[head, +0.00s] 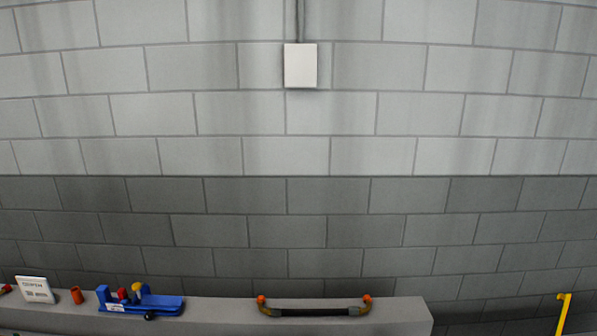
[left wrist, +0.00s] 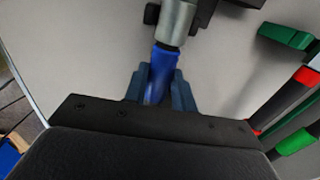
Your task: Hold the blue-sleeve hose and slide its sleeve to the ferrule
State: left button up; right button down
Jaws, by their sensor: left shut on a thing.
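In the left wrist view my left gripper (left wrist: 160,86) has its dark blue fingers shut on the blue sleeve (left wrist: 163,66) of a hose. A silver metal ferrule (left wrist: 175,22) lies just beyond the sleeve, at the top of the view. A thin dark band shows between the sleeve and the ferrule; I cannot tell whether the two touch. The rest of that hose is hidden by the gripper body. The head view shows neither this hose nor either gripper.
At the right of the left wrist view are a green part (left wrist: 286,36), a red sleeve (left wrist: 306,76) and a green sleeve (left wrist: 295,142) on dark hoses. In the head view a grey ledge (head: 220,312) carries a blue tool (head: 165,305) and a dark curved handle-like piece (head: 313,312).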

pick_arm(q)
jog(key=shift+a, duration=0.25)
jog(key=o, duration=1)
notch_tip(320, 180, up, 12)
pick_arm(e)
jog(key=c, duration=1.1)
grip_release()
jog(key=shift+c, duration=0.2)
jog(key=shift+r, duration=0.1)
